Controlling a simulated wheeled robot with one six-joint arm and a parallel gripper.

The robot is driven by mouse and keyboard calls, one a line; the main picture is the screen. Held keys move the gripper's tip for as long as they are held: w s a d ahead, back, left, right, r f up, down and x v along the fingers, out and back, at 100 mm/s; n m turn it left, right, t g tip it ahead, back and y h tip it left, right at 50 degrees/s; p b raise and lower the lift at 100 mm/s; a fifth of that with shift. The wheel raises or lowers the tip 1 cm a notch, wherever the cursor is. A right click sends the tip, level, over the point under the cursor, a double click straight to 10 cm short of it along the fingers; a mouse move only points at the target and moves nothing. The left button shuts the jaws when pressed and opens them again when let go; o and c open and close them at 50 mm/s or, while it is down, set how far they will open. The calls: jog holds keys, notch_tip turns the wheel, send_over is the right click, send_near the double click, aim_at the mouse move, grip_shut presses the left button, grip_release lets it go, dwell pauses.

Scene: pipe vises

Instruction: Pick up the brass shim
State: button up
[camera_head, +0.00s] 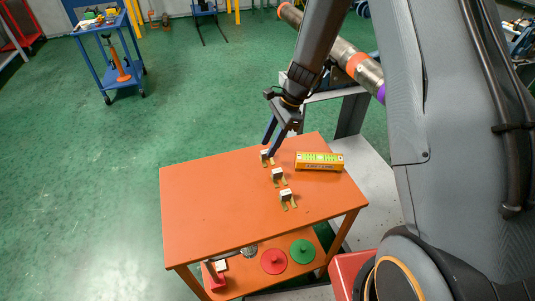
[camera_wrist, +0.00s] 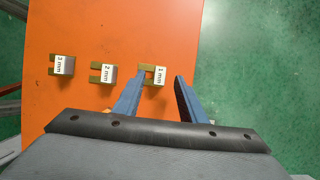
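Three brass-coloured forked shims with pale labelled blocks stand in a row on the orange table top. In the wrist view they read "3 mm" (camera_wrist: 62,65), "2 mm" (camera_wrist: 103,73) and "1 mm" (camera_wrist: 154,76). In the head view they show as the far shim (camera_head: 265,156), middle shim (camera_head: 278,176) and near shim (camera_head: 287,196). My gripper (camera_head: 270,146) has its two blue fingers apart at the far shim. In the wrist view my gripper (camera_wrist: 160,77) appears to straddle the 1 mm shim, one finger overlapping its forked end. Contact cannot be told.
The orange table (camera_head: 205,205) is clear on its left. A yellow box with a green top (camera_head: 320,161) lies right of the shims. A lower shelf holds a red disc (camera_head: 273,261) and a green disc (camera_head: 302,251). A metal pipe (camera_head: 368,72) is behind my arm.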

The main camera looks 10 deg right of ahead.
aim_at(263, 157)
jog(key=shift+x, duration=1.3)
grip_shut()
jog(key=shift+r, duration=0.1)
